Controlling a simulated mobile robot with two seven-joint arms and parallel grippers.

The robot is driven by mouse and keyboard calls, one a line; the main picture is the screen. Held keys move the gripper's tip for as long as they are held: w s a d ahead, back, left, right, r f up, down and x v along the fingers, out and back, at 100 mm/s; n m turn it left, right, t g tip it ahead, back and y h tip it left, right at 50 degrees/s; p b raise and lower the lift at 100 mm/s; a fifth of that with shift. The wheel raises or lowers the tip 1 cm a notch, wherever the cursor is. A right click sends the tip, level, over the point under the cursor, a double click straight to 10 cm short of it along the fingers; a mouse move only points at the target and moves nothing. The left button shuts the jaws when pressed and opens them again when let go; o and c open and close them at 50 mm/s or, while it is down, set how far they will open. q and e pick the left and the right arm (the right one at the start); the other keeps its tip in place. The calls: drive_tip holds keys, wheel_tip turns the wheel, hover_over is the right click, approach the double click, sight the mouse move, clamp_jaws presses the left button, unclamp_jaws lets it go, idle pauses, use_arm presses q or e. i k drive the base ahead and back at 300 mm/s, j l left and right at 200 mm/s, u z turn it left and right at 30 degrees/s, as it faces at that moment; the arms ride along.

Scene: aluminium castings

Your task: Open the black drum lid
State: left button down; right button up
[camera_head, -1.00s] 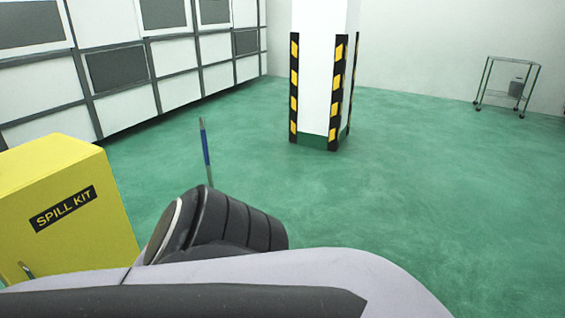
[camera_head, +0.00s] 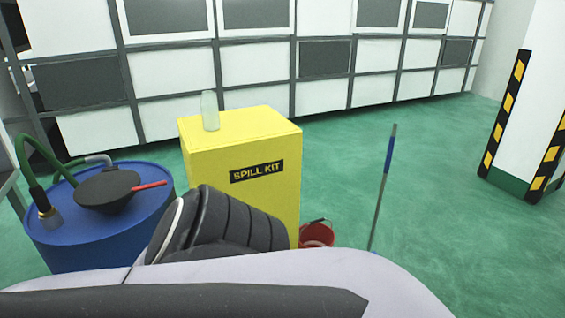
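A blue drum (camera_head: 75,242) stands at the left of the head view. On its top sits a round black lid (camera_head: 107,186), shaped like a shallow bowl or funnel cover, with a red handle (camera_head: 150,185) sticking out to the right. The lid looks closed, but its seam is too small to tell. A grey arm link of mine covers the drum's lower right side. Neither of my grippers shows in the view.
A yellow spill kit box (camera_head: 225,160) with a clear bottle (camera_head: 209,111) stands right of the drum. A red bucket (camera_head: 316,234) and a blue-handled pole (camera_head: 383,185) stand beyond. Green floor lies free at right.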

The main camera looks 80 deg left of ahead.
sight(106, 188)
drive_tip(key=u, duration=3.6)
